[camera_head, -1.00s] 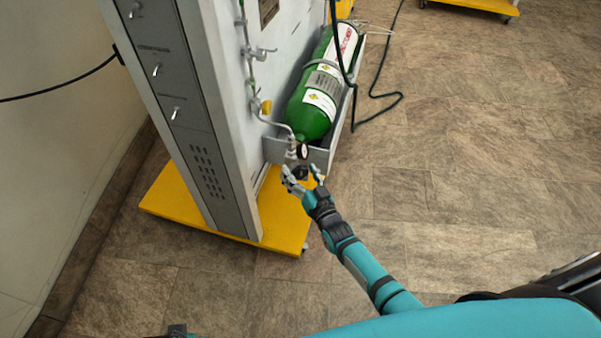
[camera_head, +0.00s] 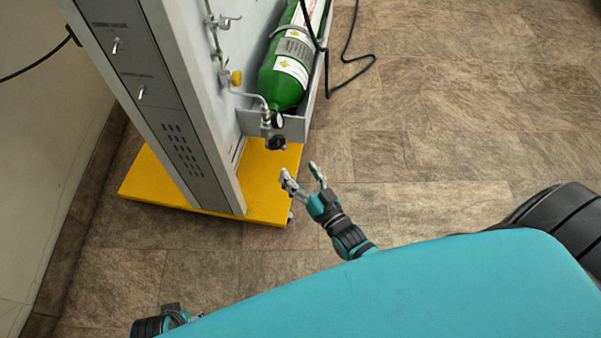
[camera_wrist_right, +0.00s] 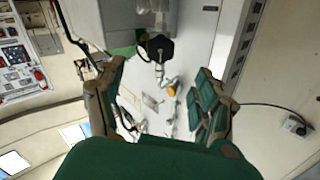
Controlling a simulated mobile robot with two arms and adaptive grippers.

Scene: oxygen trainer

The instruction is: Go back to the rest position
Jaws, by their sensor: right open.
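My right gripper (camera_head: 303,178) is open and empty in the head view, just in front of the yellow base of the trainer cabinet. It is apart from the valve knob (camera_head: 277,142) at the neck of the green oxygen cylinder (camera_head: 284,82). In the right wrist view the two fingers of my right gripper (camera_wrist_right: 165,92) stand wide apart, with the dark valve knob (camera_wrist_right: 158,47) seen beyond and between them. Part of my left arm shows at the bottom left of the head view; its fingers cannot be made out.
The grey trainer cabinet (camera_head: 182,150) stands on a yellow base (camera_head: 150,185) at the left. The tiled floor (camera_head: 450,130) to the right is clear.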

